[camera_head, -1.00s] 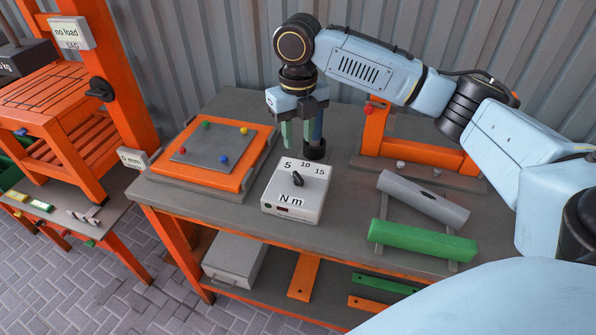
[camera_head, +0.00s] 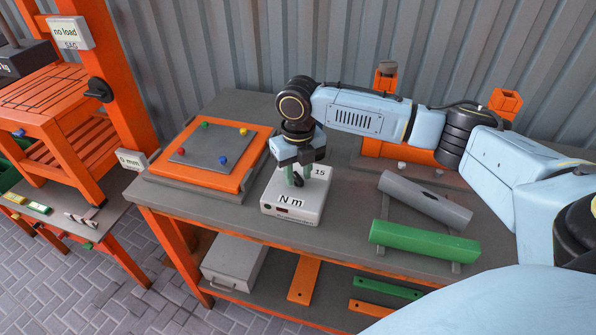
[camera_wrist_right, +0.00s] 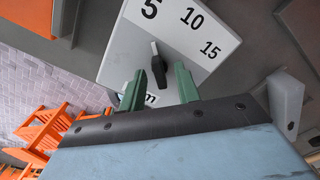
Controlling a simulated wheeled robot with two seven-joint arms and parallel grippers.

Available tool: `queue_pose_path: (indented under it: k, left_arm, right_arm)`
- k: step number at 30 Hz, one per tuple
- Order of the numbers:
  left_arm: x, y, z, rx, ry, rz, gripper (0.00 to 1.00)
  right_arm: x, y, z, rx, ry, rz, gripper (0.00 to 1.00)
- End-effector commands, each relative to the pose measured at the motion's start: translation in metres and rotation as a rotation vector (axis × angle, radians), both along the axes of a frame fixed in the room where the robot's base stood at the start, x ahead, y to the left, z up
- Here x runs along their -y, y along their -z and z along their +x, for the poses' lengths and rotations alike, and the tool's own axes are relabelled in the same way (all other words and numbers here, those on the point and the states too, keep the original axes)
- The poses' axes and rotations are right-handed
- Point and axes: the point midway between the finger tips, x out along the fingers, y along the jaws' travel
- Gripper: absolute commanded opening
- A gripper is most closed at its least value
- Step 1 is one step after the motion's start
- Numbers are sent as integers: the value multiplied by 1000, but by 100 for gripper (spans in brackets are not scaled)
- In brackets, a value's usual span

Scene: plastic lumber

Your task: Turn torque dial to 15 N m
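The torque dial box (camera_head: 291,210) is a white box on the bench, marked "N m", with "15" showing on its top in the head view. In the right wrist view its face (camera_wrist_right: 180,45) shows 5, 10 and 15, and the black dial knob (camera_wrist_right: 156,75) points up, toward between 5 and 10. My right gripper (camera_head: 293,180) is over the box, pointing down. In the right wrist view its two green fingers (camera_wrist_right: 168,85) are apart, one on each side of the knob, with gaps visible. My left gripper is not in view.
An orange board (camera_head: 205,165) with a grey plate and coloured pegs lies left of the box. A grey tube (camera_head: 425,200) and a green beam (camera_head: 425,241) lie to the right. An orange stand (camera_head: 400,149) is partly behind my right arm.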

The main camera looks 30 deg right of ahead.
Motion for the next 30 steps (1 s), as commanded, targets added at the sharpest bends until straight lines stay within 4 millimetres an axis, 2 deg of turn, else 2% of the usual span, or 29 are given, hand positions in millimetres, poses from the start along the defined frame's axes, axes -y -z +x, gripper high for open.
queue_pose_path:
  k: [1,7,14,19,23,30]
  left_arm:
    - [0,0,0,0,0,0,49]
    - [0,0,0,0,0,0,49]
    - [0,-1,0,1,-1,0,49]
    - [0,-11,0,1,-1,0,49]
    - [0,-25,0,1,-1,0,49]
    - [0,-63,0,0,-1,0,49]
  right_arm:
    - [0,0,0,0,0,0,26]
    - [0,0,0,0,0,0,0]
    - [0,-1,0,0,4,0,0]
    - [0,-3,0,-1,39,0,0]
    - [-1,-4,0,-4,101,0,0]
    - [-1,-7,-1,-5,291,2,0]
